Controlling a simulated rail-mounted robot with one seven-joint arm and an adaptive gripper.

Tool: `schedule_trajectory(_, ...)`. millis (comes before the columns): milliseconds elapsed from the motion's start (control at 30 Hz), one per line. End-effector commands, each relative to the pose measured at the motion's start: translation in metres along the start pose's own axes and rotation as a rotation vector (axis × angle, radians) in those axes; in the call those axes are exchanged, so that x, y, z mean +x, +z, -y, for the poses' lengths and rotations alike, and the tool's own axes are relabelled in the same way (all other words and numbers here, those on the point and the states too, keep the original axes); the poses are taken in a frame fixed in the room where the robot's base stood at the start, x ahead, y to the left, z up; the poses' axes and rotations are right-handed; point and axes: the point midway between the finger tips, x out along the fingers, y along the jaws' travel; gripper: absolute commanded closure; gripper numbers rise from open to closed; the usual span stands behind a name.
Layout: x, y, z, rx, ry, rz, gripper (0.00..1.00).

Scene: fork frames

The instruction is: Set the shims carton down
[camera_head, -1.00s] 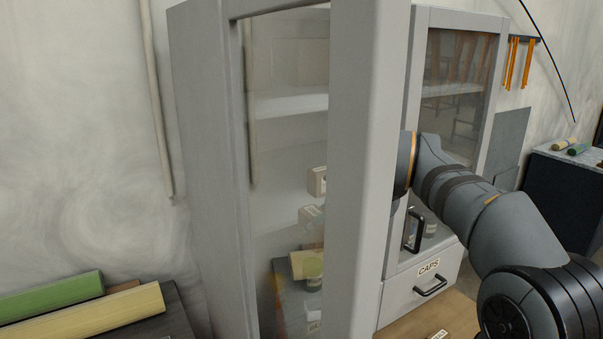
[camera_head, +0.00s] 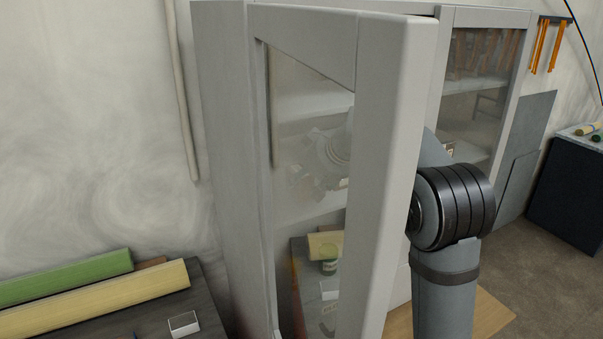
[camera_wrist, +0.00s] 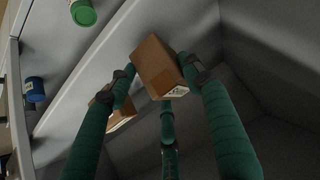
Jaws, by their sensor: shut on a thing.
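The shims carton, a small brown box (camera_wrist: 155,65) with a white printed label on one end, is in the wrist view. My gripper (camera_wrist: 160,74) has dark green fingers and is shut on it, one finger on each side, with a third below. The carton is tilted in the picture. A pale shelf board runs beside it; I cannot tell whether the carton touches it.
Another brown box (camera_wrist: 121,119) is partly hidden behind the left finger. A green-topped container (camera_wrist: 83,13) and a blue one (camera_wrist: 35,88) are at the wrist view's left. The open door stands close beside my arm. Green (camera_head: 70,275) and cream lengths lie on a dark bench.

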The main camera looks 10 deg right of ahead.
Motion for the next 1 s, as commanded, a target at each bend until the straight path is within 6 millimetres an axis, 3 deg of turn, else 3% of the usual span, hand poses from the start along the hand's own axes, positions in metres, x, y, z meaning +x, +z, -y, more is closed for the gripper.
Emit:
schedule_trajectory(167,0.02,-0.027,0.001,-0.001,-0.002,0.003,0.82)
schedule_trajectory(300,0.03,-0.013,0.001,0.001,-0.001,0.002,0.82)
schedule_trajectory(700,0.035,-0.009,0.001,0.0,0.0,-0.001,0.82)
schedule_trajectory(733,0.034,-0.009,0.001,0.0,-0.001,0.001,0.49)
schedule_trajectory(1000,0.034,-0.009,0.001,0.0,-0.001,0.001,0.33)
